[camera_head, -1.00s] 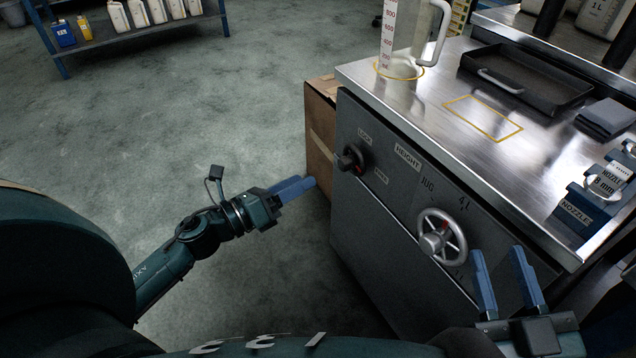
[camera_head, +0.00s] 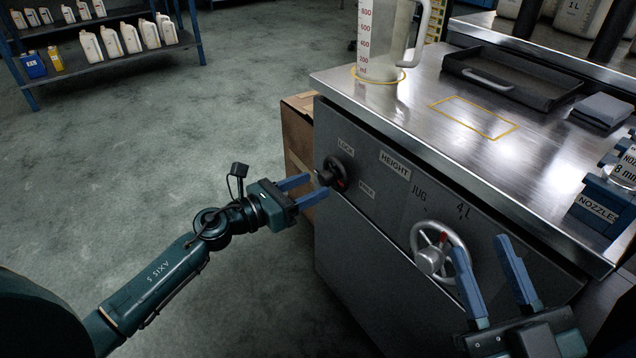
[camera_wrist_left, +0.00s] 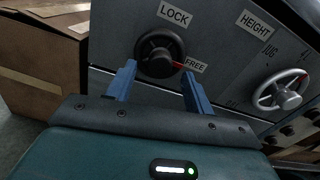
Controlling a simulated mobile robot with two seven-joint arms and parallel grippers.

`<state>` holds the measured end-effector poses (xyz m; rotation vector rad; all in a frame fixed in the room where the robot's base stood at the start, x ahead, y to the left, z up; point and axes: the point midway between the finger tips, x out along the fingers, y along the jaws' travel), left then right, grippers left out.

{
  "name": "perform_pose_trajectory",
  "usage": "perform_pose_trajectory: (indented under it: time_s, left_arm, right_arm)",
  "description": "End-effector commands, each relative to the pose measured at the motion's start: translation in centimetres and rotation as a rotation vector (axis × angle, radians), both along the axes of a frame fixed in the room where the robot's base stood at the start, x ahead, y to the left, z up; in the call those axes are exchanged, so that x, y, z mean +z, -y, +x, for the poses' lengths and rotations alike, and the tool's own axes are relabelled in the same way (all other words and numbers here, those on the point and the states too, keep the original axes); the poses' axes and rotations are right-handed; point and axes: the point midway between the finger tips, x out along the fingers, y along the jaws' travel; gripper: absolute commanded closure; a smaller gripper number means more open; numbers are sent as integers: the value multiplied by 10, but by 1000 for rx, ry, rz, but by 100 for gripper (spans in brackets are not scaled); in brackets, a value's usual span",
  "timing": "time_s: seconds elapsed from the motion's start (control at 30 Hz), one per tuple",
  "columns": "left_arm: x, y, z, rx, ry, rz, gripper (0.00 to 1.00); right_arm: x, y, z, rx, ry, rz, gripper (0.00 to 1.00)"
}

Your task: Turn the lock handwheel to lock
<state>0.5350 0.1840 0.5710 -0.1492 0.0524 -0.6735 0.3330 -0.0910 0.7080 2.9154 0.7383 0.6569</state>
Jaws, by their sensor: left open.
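The lock handwheel (camera_head: 339,175) is a small black wheel with a red mark on the grey cabinet front, between the LOCK label (camera_head: 346,147) and the FREE label (camera_head: 366,189). In the left wrist view the lock handwheel (camera_wrist_left: 160,53) shows its red pointer towards FREE. My left gripper (camera_head: 309,185) is open just in front of the wheel. In the left wrist view its fingers (camera_wrist_left: 157,78) stand apart below and to either side of the wheel; I cannot tell whether they touch it. My right gripper (camera_head: 484,252) is open and empty near the height handwheel.
The silver height handwheel (camera_head: 437,253) is on the same cabinet front to the right. A cardboard box (camera_head: 297,140) stands beside the cabinet. A measuring jug (camera_head: 381,45) and a black tray (camera_head: 510,75) are on the steel top. Open floor lies to the left.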

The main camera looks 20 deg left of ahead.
Motion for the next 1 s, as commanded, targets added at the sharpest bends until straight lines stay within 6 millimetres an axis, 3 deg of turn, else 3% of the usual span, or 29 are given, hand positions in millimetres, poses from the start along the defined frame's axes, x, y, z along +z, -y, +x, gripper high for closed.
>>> perform_pose_trajectory:
  time_s: [0.2,0.57,1.0]
  left_arm:
    - [0,15,19,0,0,-2,48]
    - [0,18,22,0,-1,-1,48]
    - [0,18,22,-1,-1,-1,84]
  right_arm:
    - [2,0,1,-1,15,0,64]
    - [4,0,1,-1,23,-1,64]
    - [3,0,1,0,23,-3,64]
